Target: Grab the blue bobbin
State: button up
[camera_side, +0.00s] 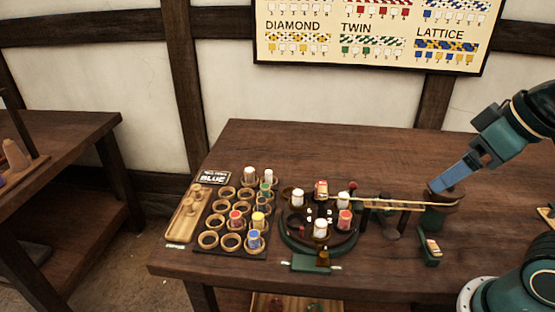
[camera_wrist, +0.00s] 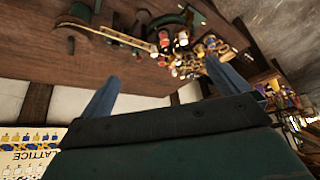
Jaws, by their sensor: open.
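The blue bobbin (camera_side: 254,240) stands upright in a ring at the near right corner of the dark bobbin rack (camera_side: 205,248), in the side view. My gripper (camera_side: 436,187) is far to its right, its blue fingers angled down to the left and empty. The fingertips overlap the dark round top of a green post in the picture; I cannot tell if they touch. In the wrist view my gripper (camera_wrist: 163,70) has its two fingers wide apart with nothing between them. The bobbins there are small and distant, and I cannot pick out the blue one.
Red, yellow, green and white bobbins fill other rings; several rings are empty. Right of the rack stands a round braiding stand (camera_side: 320,240) with bobbins, and cords run from it to the green post (camera_side: 433,217). A wooden tray (camera_side: 187,214) lies left. The back of the table is clear.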

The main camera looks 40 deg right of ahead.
jog(key=shift+c, duration=0.4)
jog(key=c, duration=0.9)
jog(key=shift+c, duration=0.2)
jog(key=w+a+f+n+y, duration=0.15)
jog(key=w+a, duration=0.25)
jog(key=w, duration=0.4)
jog(key=w+a+f+n, duration=0.2)
jog(key=w+a, duration=0.1)
jog(key=w, duration=0.6)
jog(key=w+a+f+n+g, duration=0.1)
jog(key=w+a+f+n, duration=0.1)
jog(key=w+a+f, duration=0.8)
notch_tip(320, 180, down, 3)
jog(key=shift+n+g+y, duration=0.3)
jog(key=shift+n+y, duration=0.05)
jog(key=shift+y, duration=0.1)
jog(key=shift+a+f, duration=0.1)
